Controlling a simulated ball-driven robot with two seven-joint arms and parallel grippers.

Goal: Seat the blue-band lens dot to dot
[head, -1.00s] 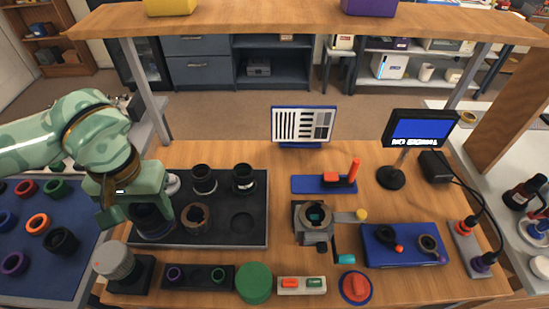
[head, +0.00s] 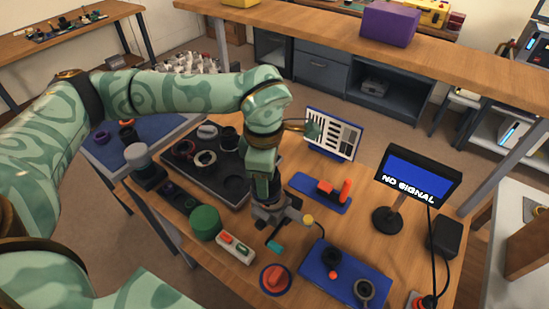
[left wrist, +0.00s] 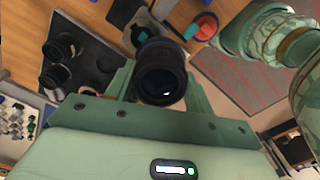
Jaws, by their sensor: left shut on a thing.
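My left gripper (head: 262,192) points down over the grey mount block (head: 277,218) at the middle of the bench. In the left wrist view the gripper (left wrist: 160,88) is shut on a black lens (left wrist: 163,84), with its open end facing the camera. A dark bluish edge shows on the lens's far side, but no dots can be made out. I cannot tell whether lens and mount touch. My right gripper is not in view.
A black tray (head: 211,184) with several lens parts lies left of the mount.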

